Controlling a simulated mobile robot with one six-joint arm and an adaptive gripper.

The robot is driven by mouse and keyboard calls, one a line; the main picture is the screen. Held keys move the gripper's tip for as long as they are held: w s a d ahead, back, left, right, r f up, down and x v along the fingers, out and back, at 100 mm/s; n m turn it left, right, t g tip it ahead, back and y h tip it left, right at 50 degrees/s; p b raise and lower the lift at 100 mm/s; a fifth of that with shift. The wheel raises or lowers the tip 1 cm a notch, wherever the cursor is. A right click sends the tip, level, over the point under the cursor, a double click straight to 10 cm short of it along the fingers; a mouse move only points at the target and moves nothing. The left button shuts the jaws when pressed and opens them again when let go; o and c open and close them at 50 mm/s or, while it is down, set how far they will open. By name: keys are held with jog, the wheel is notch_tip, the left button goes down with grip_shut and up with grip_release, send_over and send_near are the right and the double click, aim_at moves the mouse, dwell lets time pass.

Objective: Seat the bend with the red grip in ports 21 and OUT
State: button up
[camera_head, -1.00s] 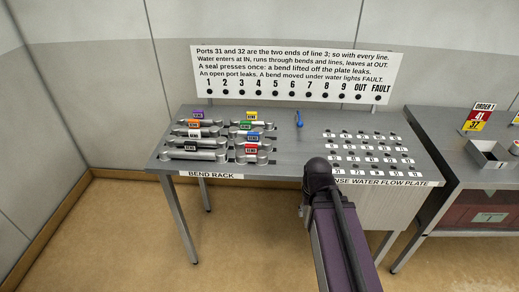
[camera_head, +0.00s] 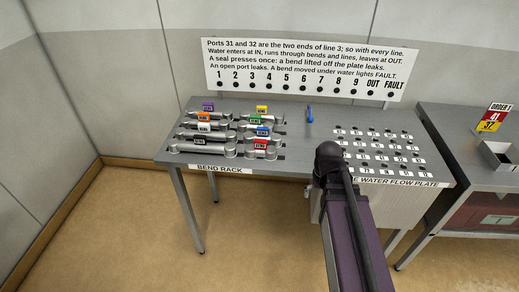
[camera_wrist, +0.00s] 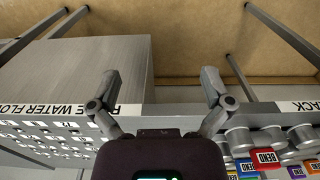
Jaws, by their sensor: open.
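The bend with the red grip (camera_head: 260,144) lies at the front right of the bend rack, its grey tube on the table. Its red grip also shows at the lower right of the wrist view (camera_wrist: 266,160). The flow plate (camera_head: 366,157) has rows of ports with small white labels, too small to read, so I cannot pick out 21 or OUT. My gripper (camera_wrist: 161,84) is open and empty, in front of the table edge between plate and rack. In the head view my arm hides it and part of the plate's front left.
Other bends with purple, orange, white, black, yellow, green and blue grips crowd the rack (camera_head: 225,168) around the red one. A blue handle (camera_head: 309,114) stands behind. A sign board (camera_head: 303,68) rises at the back. A side table (camera_head: 450,150) with an open tray stands right.

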jog(key=w+a+r+p, duration=0.4)
jog(key=w+a, duration=0.1)
jog(key=w, duration=0.2)
jog(key=w+a+r+p, duration=0.4)
jog(key=w+r, duration=0.1)
jog(key=w, duration=0.2)
notch_tip(320, 180, up, 6)
jog(key=p, duration=0.6)
send_over(260, 140)
jog(key=shift+s+d, duration=0.15)
jog(key=shift+d, duration=0.05)
notch_tip(260, 140, down, 8)
jog(key=b, duration=0.8)
jog(key=shift+f, duration=0.25)
jog(key=shift+b, duration=0.3)
jog(key=shift+f, duration=0.2)
notch_tip(260, 140, down, 5)
jog(key=b, duration=0.5)
jog(key=shift+a, duration=0.1)
